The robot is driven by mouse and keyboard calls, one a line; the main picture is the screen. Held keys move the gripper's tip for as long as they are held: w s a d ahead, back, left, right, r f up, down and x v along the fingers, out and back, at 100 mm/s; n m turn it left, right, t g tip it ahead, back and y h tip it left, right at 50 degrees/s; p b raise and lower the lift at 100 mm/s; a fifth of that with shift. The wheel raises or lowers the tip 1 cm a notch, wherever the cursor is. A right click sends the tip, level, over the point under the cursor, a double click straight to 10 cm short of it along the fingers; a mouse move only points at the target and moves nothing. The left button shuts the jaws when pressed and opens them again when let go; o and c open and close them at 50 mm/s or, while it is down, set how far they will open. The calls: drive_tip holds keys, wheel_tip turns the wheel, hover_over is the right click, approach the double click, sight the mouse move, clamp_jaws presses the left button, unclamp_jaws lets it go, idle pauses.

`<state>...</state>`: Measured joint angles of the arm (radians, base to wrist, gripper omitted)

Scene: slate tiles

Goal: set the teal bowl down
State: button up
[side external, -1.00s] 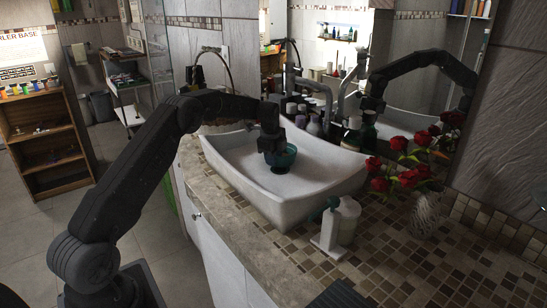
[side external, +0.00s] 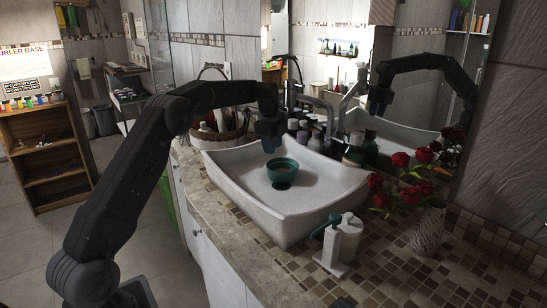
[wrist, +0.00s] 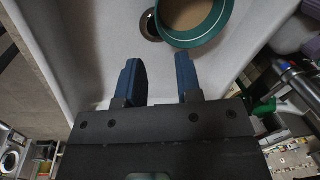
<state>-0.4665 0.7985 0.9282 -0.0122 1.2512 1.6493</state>
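The teal bowl (side external: 282,171) sits upright in the white sink basin (side external: 310,212), close to the dark drain. In the wrist view the bowl (wrist: 186,40) is at the top, partly cut off, with a tan inside, and its edge overlaps the round metal drain (wrist: 149,25). My gripper (side external: 269,146) is above the bowl and apart from it, towards the back of the sink. In the wrist view my gripper (wrist: 160,75) shows two blue fingers standing apart with nothing between them.
A faucet (side external: 322,106) and several bottles (side external: 305,131) stand behind the sink. A wicker basket (side external: 218,130) is at its back left. A soap dispenser (side external: 347,236) and red roses (side external: 405,180) in a vase are on the tiled counter at right.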

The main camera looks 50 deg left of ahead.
drive_tip(key=s+d+r+n+t, duration=0.1)
drive_tip(key=s+d+r+n, duration=0.2)
drive_tip(key=s+d+r, duration=0.5)
drive_tip(key=s+d+r+n+t, duration=0.1)
drive_tip(key=s+d+r+n, duration=0.2)
drive_tip(key=s+d+r, duration=0.5)
drive_tip(key=s+d+f+n+t, duration=0.1)
drive_tip(key=s+d+f+n, duration=0.2)
drive_tip(key=s, duration=0.6)
drive_tip(key=s+d+f+n+t, duration=0.1)
drive_tip(key=s+d+f+n, duration=0.3)
drive_tip(key=s+d+f, duration=0.3)
drive_tip(key=s+d, duration=0.1)
drive_tip(key=s, duration=0.2)
drive_tip(key=shift+s+d+n+h, duration=0.15)
drive_tip(key=shift+n+h, duration=0.15)
drive_tip(key=shift+h, duration=0.1)
